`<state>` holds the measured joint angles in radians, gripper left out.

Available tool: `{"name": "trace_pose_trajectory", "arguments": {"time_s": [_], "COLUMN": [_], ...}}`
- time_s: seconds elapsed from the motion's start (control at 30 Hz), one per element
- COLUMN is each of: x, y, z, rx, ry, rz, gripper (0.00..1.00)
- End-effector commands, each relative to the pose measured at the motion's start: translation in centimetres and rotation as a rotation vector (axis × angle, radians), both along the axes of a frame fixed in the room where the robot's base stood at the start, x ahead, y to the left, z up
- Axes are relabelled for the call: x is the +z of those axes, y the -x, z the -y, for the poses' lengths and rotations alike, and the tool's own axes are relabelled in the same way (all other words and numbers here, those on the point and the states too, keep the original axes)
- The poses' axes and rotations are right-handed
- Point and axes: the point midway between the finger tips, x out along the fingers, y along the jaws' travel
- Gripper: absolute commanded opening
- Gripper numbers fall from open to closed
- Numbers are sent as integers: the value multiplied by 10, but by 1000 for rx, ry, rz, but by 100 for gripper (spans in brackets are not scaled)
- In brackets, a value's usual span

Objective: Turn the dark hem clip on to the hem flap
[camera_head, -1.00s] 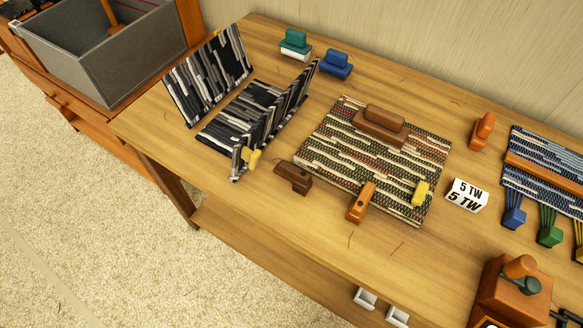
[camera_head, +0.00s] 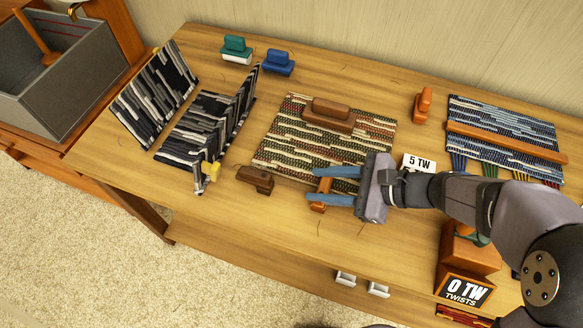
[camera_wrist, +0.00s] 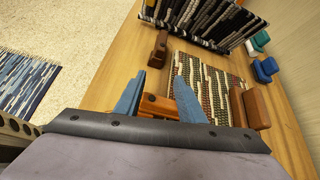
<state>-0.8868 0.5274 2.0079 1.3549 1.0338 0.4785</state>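The dark brown clip (camera_head: 255,179) lies on the table between the black-and-white woven piece and the green-brown mat; it also shows in the wrist view (camera_wrist: 159,49). My gripper (camera_head: 312,184) is open at the front edge of the green-brown mat (camera_head: 270,152). An orange-brown clip (camera_head: 321,188) shows between its blue fingers, also in the wrist view (camera_wrist: 158,106). I cannot tell whether the fingers touch it.
A brown block (camera_head: 330,115) rests on the green-brown mat. Green (camera_head: 236,47) and blue (camera_head: 278,64) blocks stand at the back. An orange clip (camera_head: 422,105) and a blue mat (camera_head: 500,130) lie right. A "0 TW twists" sign (camera_head: 465,290) is front right. The table's front middle is clear.

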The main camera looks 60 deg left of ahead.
Motion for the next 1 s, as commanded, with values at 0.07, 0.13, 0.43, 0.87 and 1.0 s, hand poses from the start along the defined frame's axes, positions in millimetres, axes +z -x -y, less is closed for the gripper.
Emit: {"name": "trace_pose_trajectory", "arguments": {"time_s": [0.07,0.13,0.43,0.87,1.0], "x": [-10,-14,-16,-29,-36], "y": [27,44,69,93,104], "z": [-27,-44,-68,-91,-103], "rx": [-9,-22,-44,-40,-41], "ry": [6,13,28,28,28], "rz": [-96,-162,-267,-263,-262], "gripper": [36,36,36,36,36]}}
